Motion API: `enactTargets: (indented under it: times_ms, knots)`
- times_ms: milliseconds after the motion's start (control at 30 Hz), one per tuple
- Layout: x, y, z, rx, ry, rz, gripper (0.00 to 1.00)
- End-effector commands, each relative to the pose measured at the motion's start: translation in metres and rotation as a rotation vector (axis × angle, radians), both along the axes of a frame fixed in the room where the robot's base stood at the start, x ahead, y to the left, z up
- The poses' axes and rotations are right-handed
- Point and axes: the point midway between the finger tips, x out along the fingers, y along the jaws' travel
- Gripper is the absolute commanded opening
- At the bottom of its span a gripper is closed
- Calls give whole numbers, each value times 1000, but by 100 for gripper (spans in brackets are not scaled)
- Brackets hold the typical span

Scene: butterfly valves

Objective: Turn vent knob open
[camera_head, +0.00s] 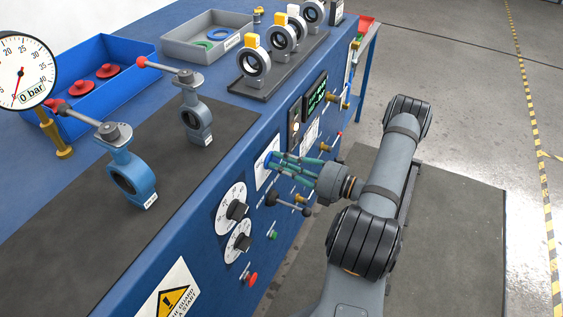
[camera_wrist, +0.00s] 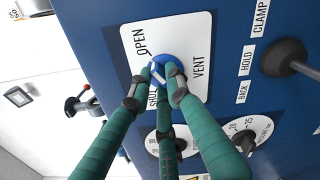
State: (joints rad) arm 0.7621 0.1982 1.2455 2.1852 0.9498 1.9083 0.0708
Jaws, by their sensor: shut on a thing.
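The vent knob (camera_wrist: 168,59) is blue and round, on a white plate (camera_wrist: 196,42) marked OPEN, SHUT and VENT on the blue panel. My gripper (camera_wrist: 161,73) has three teal fingers, and their tips are closed around the knob. The fingers cover much of the knob, and I cannot tell clearly which label its pointer faces. In the head view my gripper (camera_head: 275,160) reaches the panel's front face from the right, at the white plate (camera_head: 263,172), and hides most of the knob.
A black-knobbed lever (camera_head: 289,203) marked CLAMP, HOLD and BACK sticks out close to my gripper. Two dials (camera_head: 236,210) and a red button (camera_head: 251,279) are lower on the panel. Valves (camera_head: 127,175) and a blue bin (camera_head: 88,97) stand on the bench top. The floor right of my arm is clear.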

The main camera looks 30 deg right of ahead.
Motion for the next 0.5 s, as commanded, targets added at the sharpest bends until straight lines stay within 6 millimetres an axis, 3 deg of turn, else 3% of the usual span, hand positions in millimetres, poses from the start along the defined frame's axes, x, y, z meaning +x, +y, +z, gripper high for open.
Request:
enactTargets:
  times_ms: [400, 433, 500]
  knots:
    - [1, -1, 0, 74, 52, -1, 0]
    - [1, -1, 0, 74, 51, -2, 18]
    - [1, -1, 0, 73, 51, -1, 22]
